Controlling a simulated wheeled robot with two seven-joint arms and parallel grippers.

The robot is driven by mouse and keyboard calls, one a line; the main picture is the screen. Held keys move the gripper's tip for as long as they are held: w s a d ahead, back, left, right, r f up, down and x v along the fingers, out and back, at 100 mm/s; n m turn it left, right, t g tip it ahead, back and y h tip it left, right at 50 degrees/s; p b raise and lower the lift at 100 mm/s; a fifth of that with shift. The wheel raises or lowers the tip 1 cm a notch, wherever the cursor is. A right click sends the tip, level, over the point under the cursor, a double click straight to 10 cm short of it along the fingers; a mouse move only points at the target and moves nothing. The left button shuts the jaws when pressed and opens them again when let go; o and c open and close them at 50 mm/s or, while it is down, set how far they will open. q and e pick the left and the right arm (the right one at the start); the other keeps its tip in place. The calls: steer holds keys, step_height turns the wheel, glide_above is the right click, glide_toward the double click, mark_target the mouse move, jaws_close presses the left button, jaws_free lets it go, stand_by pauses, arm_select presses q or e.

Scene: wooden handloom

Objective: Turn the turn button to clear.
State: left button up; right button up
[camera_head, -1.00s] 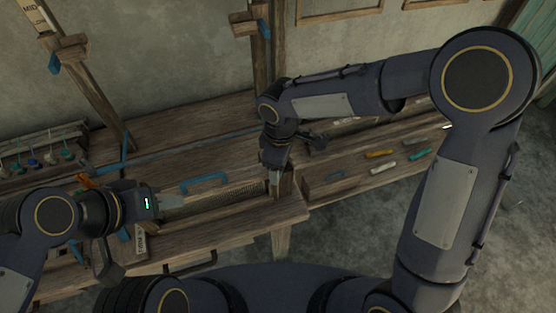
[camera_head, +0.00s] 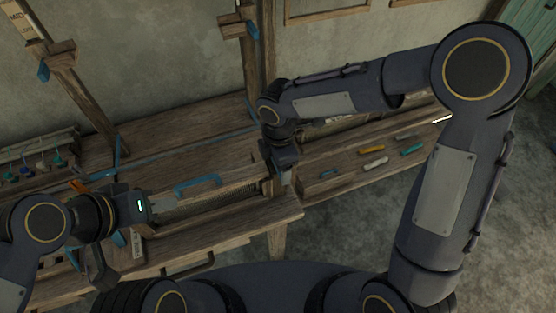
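I cannot pick out the turn button for certain; the spot around my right gripper is small and dark, and the gripper covers part of it. My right gripper (camera_head: 287,179) points down at the right end of the loom's front beam, beside a short wooden post (camera_head: 268,188). Its fingertips are too small to tell whether they are open or shut, or touching anything. My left gripper (camera_head: 160,204) points right over the left part of the wooden loom (camera_head: 225,228), left of a blue handle (camera_head: 197,184). Its pale fingers blur into the wood behind, so their opening is unclear.
A wooden tray (camera_head: 345,187) at right holds several coloured pieces, including a yellow one (camera_head: 374,162) and a teal one (camera_head: 411,150). Tall loom posts (camera_head: 251,62) stand behind. A rack with small coloured items (camera_head: 40,163) is at far left. Floor at lower right is clear.

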stand_by(0.4)
steer(key=o, duration=1)
step_height(320, 180, up, 8)
steer(key=shift+f, duration=0.1)
